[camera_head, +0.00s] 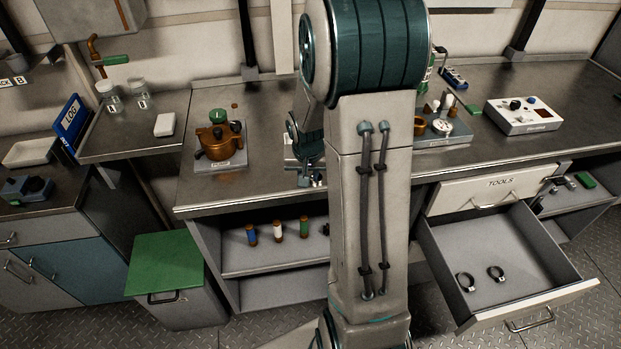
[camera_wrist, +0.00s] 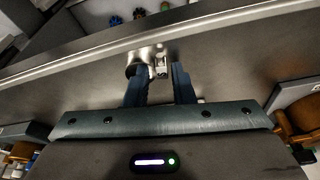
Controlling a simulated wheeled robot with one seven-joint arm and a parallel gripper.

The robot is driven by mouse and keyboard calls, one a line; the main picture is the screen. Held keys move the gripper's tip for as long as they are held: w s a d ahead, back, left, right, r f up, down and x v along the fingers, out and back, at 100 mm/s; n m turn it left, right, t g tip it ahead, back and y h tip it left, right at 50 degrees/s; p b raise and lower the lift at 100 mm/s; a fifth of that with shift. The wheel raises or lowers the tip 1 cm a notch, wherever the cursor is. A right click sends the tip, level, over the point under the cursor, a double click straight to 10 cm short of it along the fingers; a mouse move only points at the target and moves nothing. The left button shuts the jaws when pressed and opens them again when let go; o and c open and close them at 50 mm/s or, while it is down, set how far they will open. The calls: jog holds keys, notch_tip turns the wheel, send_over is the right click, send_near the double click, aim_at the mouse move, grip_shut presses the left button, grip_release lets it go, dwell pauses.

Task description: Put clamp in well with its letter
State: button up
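My gripper (camera_wrist: 157,72) points down over the front edge of the worktop. In the wrist view a shiny metal clamp (camera_wrist: 160,66) sits at the fingertips and fills the gap between them. Its grip looks closed on the clamp. The clamp's letter cannot be read. In the head view my gripper (camera_head: 304,150) is partly hidden by my arm, with a small metal part below it. Two more ring-shaped clamps, a left one (camera_head: 465,283) and a right one (camera_head: 496,273), lie in the open TOOLS drawer (camera_head: 540,268). No lettered well can be made out.
A copper pot (camera_head: 217,143) stands on a plate left of my gripper. Right of my arm are a gauge station (camera_head: 440,128) and a white control box (camera_head: 518,115). Small bottles (camera_head: 278,230) stand on the shelf below. The open drawer juts into the floor space.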

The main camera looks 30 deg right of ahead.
grip_shut()
jog(key=shift+r, duration=0.1)
